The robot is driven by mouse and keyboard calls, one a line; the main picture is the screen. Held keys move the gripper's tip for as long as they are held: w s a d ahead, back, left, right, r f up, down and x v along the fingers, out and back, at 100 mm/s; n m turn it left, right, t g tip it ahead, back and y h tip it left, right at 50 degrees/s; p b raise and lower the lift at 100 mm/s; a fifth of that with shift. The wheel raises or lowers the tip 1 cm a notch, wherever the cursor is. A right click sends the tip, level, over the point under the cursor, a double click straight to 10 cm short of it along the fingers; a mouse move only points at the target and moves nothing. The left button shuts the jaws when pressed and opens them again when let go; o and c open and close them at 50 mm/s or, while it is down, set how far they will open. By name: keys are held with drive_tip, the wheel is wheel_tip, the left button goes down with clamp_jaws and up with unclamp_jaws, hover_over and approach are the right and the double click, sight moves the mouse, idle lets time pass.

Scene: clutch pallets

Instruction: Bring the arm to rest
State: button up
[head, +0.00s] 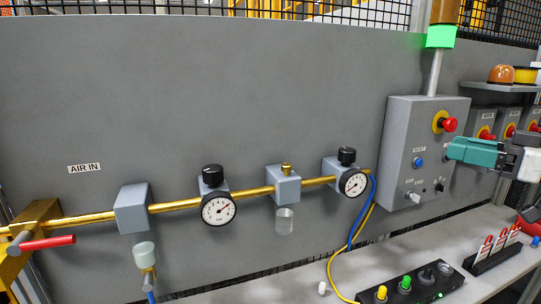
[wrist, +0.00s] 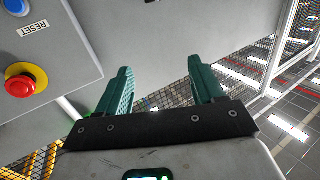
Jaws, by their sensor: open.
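My gripper (head: 452,150) shows at the right of the head view, its teal fingers pointing left near the right edge of the grey control box (head: 398,140). In the wrist view my gripper (wrist: 159,68) has its two teal fingers spread apart with nothing between them. The control box (wrist: 62,60) shows there at the upper left, with a red emergency button (wrist: 19,85) and a blue reset button (wrist: 17,5), beside the fingers. I cannot tell how far the fingers are from the box. Most of my arm is out of the head view.
A brass air pipe (head: 175,206) with gauges runs along the grey panel (head: 270,90). Below are a black button box (head: 418,285) and a rack of red tags (head: 492,255) on the bench. A shelf (head: 502,87) and more emergency-button boxes (head: 483,124) are at right. A green lamp (head: 440,37) is lit.

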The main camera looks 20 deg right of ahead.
drive_tip(key=a+f+m+g+h, duration=0.1)
drive_tip(key=a+f+m+g, duration=0.1)
drive_tip(key=a+f, duration=0.6)
drive_tip(key=w+a+f+m+g+h, duration=0.15)
drive_tip(key=a+f, duration=0.25)
drive_tip(key=f, duration=0.9)
drive_tip(key=a+f+m+g+h, duration=0.2)
drive_tip(key=a+f, duration=0.4)
drive_tip(key=f, duration=0.4)
drive_tip(key=s+a+f+g+h, duration=0.2)
drive_tip(key=s+a+f, duration=0.1)
drive_tip(key=s+f, duration=0.5)
drive_tip(key=s+a+f+g+h, duration=0.25)
drive_tip(key=s+f, duration=0.35)
drive_tip(key=s, duration=0.4)
drive_tip(key=s+d+f+g+b, duration=0.1)
drive_tip(key=s+f+g+b, duration=0.1)
drive_tip(key=s+f+b, duration=0.3)
drive_tip(key=s+d+f+g+b, duration=0.1)
drive_tip(key=s+f+b, duration=0.4)
drive_tip(key=f, duration=0.6)
drive_tip(key=shift+s+g, duration=0.25)
drive_tip(key=shift+g, duration=0.55)
